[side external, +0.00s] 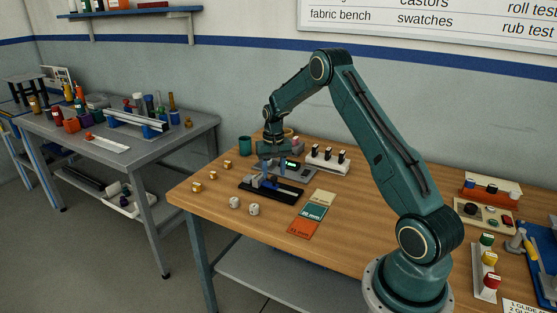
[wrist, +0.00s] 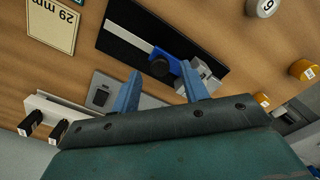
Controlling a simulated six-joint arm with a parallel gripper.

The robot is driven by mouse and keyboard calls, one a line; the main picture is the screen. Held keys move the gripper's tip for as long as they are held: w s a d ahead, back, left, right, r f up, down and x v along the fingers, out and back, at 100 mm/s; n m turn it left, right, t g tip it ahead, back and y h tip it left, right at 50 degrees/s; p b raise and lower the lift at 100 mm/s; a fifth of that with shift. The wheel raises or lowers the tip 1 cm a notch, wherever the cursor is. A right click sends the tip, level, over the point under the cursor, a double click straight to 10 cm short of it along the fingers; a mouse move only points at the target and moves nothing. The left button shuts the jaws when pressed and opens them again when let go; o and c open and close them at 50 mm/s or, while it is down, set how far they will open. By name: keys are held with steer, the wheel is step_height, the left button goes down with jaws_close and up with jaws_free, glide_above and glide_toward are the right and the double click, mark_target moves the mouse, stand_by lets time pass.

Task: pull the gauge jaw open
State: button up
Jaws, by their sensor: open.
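The gauge is a black base plate (wrist: 124,40) with a silver beam (wrist: 126,32), a blue sliding jaw (wrist: 168,59) with a dark knob (wrist: 159,68), and a silver end block (wrist: 208,76). It also shows on the wooden bench in the side view (side external: 270,190). My gripper (wrist: 160,74) is open, its two blue fingers apart. In the wrist view the knob appears between the fingertips, and the right finger overlaps the end block's near side. In the side view my gripper (side external: 272,168) hangs just above the gauge's far side. I cannot tell whether the fingers touch anything.
Brass labelled cylinders (side external: 197,188) lie left. Grey numbered pieces (side external: 254,209) sit in front. Coloured cards (side external: 313,212) lie right.

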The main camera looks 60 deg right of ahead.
steer(key=shift+f, duration=0.9)
jaws_close()
steer(key=shift+s, duration=2.15)
steer(key=shift+c, duration=0.6)
jaws_free()
steer(key=shift+s, duration=0.1)
steer(key=shift+o, duration=0.6)
steer(key=shift+w+r, duration=0.1)
steer(key=shift+w, duration=0.1)
